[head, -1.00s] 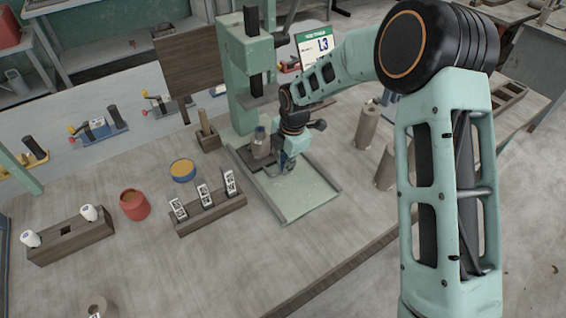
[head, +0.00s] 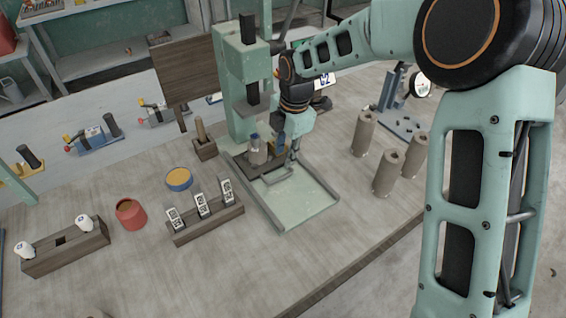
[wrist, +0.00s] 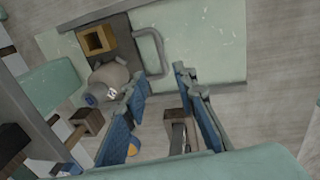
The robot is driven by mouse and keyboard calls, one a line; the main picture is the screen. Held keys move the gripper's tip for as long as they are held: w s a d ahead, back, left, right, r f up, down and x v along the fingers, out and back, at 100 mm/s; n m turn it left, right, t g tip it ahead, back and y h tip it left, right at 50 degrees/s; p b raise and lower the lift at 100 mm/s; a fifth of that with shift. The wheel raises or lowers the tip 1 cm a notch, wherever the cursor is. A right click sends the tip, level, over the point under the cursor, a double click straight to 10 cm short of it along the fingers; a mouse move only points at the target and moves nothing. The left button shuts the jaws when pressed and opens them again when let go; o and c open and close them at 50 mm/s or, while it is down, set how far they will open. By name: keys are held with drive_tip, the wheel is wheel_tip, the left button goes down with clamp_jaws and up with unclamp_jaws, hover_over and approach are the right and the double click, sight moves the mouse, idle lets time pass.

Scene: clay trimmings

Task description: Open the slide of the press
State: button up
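The press (head: 240,85) is a pale green column on a pale green bed (head: 298,205) with raised side rails. Its slide is a dark plate (head: 240,163) at the rear of the bed, under the column. The slide's grey loop handle (head: 281,177) points toward the open bed; it also shows in the wrist view (wrist: 157,40). A grey-brown bottle (wrist: 112,74) and a yellow square block (wrist: 84,41) are on the slide. My gripper (head: 293,156) is open at the handle, its blue-padded fingers (wrist: 160,77) apart. Whether they touch the handle is unclear.
Several clay cylinders (head: 388,174) stand to the right. The front of the bed is clear.

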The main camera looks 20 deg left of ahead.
sight(268, 160)
drive_tip(key=shift+s+d+r, duration=0.1)
drive_tip(key=shift+r, duration=0.85)
drive_tip(key=shift+c, duration=0.4)
drive_tip(key=shift+c, duration=1.3)
drive_tip(key=shift+f+m, duration=0.25)
drive_tip(key=shift+m, duration=0.15)
drive_tip(key=shift+c, duration=1.2)
drive_tip(key=shift+s+f+m+b, duration=0.15)
drive_tip(key=shift+f+m+b, duration=0.15)
drive_tip(key=shift+m+b, duration=0.45)
clamp_jaws()
drive_tip(key=w+f+m+b, duration=0.1)
drive_tip(key=f+m, duration=0.2)
drive_tip(key=m, duration=0.2)
drive_tip(key=w+a+f+m+t+y+b, duration=0.1)
drive_tip(key=f+m, duration=0.3)
drive_tip(key=m, duration=0.1)
drive_tip(key=w+a+f+m+b, duration=0.1)
drive_tip(key=f+m, duration=0.2)
drive_tip(key=m, duration=0.2)
drive_tip(key=shift+w+a+f+m, duration=0.1)
drive_tip(key=shift+a+f+m, duration=0.15)
drive_tip(key=shift+f+m, duration=0.1)
